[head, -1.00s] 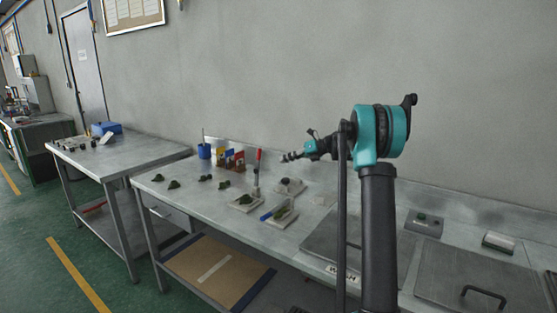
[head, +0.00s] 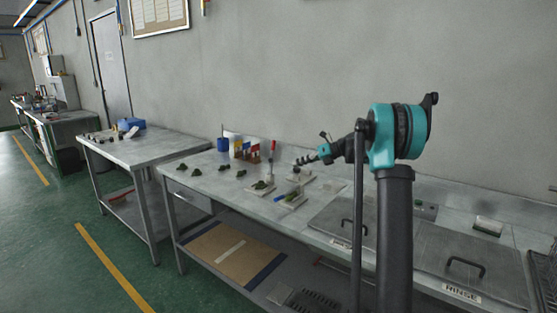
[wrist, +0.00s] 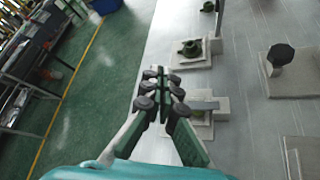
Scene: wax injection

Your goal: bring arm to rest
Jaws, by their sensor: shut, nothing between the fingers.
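My gripper (wrist: 160,90) is shut and empty in the wrist view, with its fingers drawn together above the front edge of the metal workbench (wrist: 240,120). In the head view my gripper (head: 306,159) points left, in the air above the workbench (head: 215,180). My arm is raised, and its upright link stands in front of the right part of the bench.
Light blocks with green pieces (head: 262,187) lie on the bench below my gripper. A blue cup (head: 223,144) stands farther back. Lidded basins (head: 465,262) are at the right. A second table (head: 150,148) stands left. The green floor is open in front.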

